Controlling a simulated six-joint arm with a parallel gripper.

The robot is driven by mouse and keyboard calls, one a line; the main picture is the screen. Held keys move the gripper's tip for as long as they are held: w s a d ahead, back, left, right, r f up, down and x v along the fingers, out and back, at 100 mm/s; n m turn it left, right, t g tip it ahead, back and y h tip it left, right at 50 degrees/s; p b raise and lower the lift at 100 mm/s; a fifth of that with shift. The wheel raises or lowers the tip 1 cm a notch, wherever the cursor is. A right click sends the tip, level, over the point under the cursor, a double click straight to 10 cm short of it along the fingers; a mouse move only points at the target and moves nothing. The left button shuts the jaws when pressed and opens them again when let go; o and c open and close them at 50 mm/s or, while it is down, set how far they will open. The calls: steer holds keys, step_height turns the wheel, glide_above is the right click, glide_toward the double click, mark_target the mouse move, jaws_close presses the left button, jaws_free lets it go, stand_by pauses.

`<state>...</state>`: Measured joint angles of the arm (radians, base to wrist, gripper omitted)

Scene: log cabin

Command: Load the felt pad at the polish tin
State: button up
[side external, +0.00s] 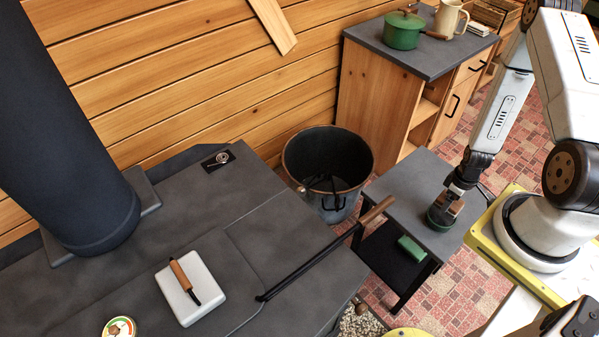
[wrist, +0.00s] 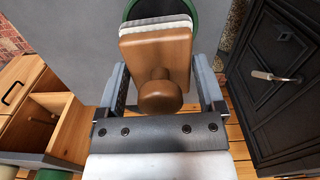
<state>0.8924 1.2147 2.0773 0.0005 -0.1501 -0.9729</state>
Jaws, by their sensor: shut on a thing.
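My gripper (side external: 458,192) reaches down over the small grey side table (side external: 405,180). In the wrist view my gripper (wrist: 160,92) has its two fingers on either side of a wooden block with a round knob (wrist: 160,55), and it is shut on this block. The pale layered felt pad (wrist: 156,22) shows along the block's far edge. Beyond it is the round green polish tin (wrist: 137,10) with a dark inside. In the side view the tin (side external: 434,222) sits on the table under the block (side external: 455,208). I cannot tell whether the felt touches the polish.
A dark bucket (side external: 327,165) stands left of the table. A wooden-handled poker (side external: 325,250) lies across the stove top (side external: 245,215). A cabinet with a green pot (side external: 403,30) stands behind.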

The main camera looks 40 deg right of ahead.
steer(key=shift+r, duration=1.35)
steer(key=shift+w, duration=0.1)
steer(key=shift+w+r, duration=0.2)
steer(key=shift+w, duration=0.05)
steer(key=w+a+r, duration=0.4)
steer(key=w+r, duration=0.2)
steer(key=w, duration=0.2)
steer(key=w+a+r, duration=0.4)
steer(key=w+r, duration=0.2)
steer(key=w, duration=0.1)
steer(key=w+a+r, duration=0.2)
steer(key=a+r, duration=0.4)
steer(key=a, duration=0.1)
steer(key=w+a+r+m, duration=0.1)
steer(key=w+a+r, duration=0.2)
steer(key=a+r, duration=0.4)
steer(key=shift+w, duration=0.35)
